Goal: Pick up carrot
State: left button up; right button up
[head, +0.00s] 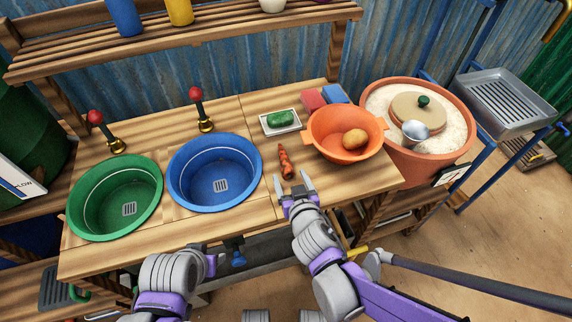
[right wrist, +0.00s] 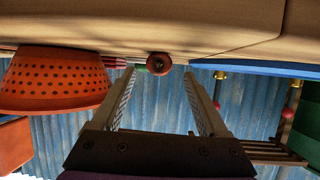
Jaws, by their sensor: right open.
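The carrot (head: 285,161) is orange and lies on the wooden counter between the blue basin and the orange colander. It points lengthwise toward my right gripper (head: 292,184), which is open and empty just on the near side of it. In the right wrist view the carrot (right wrist: 158,63) shows end-on as a round reddish-brown end, in the gap between the two fingers (right wrist: 158,76) and beyond their tips. The fingers do not appear to touch it. My left gripper (head: 212,263) is low in front of the counter's edge, and its jaws are not clear.
The orange colander (head: 320,140) holds a brown potato-like thing (head: 355,140), right of the carrot. A white tray (head: 267,131) with a green oblong thing (head: 281,118) sits behind. The blue basin (head: 173,184) and green basin (head: 76,213) are left. A terracotta pot (head: 436,168) is right.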

aim_at(289, 172)
jog(key=b+x, duration=0.1)
jog(key=x, duration=0.4)
jog(key=shift+w+r, duration=0.15)
jog(key=shift+w, duration=0.05)
grip_shut()
